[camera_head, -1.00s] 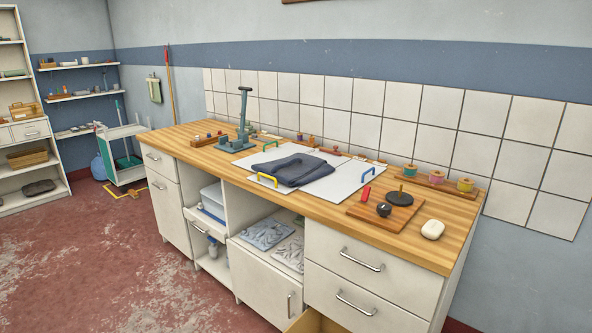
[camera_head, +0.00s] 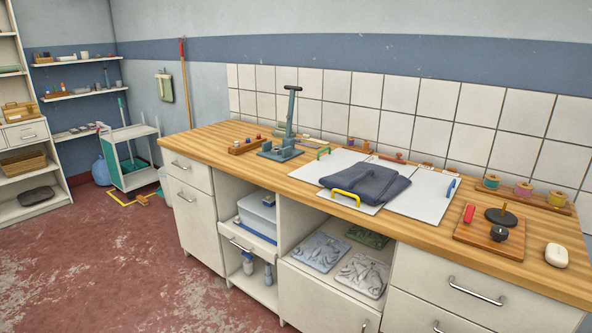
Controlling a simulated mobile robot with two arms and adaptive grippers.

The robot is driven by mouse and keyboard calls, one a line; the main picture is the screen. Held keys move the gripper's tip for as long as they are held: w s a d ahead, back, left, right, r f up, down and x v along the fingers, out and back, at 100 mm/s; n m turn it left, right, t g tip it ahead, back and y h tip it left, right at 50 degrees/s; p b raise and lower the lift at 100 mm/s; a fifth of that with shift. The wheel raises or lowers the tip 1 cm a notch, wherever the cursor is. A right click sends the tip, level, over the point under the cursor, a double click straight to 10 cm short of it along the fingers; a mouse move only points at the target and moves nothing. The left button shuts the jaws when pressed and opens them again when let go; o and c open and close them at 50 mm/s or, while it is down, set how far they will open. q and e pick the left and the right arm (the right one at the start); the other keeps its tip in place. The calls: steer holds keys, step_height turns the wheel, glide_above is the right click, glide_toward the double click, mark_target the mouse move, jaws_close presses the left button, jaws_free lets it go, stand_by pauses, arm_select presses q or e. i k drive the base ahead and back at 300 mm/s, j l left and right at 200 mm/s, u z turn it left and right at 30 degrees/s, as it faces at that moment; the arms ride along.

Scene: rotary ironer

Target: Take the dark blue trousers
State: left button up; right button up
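The dark blue trousers (camera_head: 368,184) lie folded in a flat bundle on a white hinged-looking board (camera_head: 420,203) on the wooden countertop. The board has a yellow handle (camera_head: 345,197) at its front, a green handle (camera_head: 323,152) at the back left and a blue handle (camera_head: 451,187) at the right. The trousers cover the middle of the board. Neither of my grippers shows in the head view.
A green-grey press stand (camera_head: 286,130) stands left of the board. A wooden plate with a black disc and knobs (camera_head: 489,231) and a white soap-like block (camera_head: 556,255) lie to the right. Thread spools line the wall. Open shelves and drawers are below; red floor in front is clear.

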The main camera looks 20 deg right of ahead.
mark_target(375, 184)
steer(key=i+j, duration=0.2)
steer(key=i, duration=0.4)
steer(key=i+j, duration=0.25)
steer(key=i, duration=0.3)
steer(key=i+j+u, duration=0.1)
steer(key=i, duration=0.5)
steer(key=j, duration=0.1)
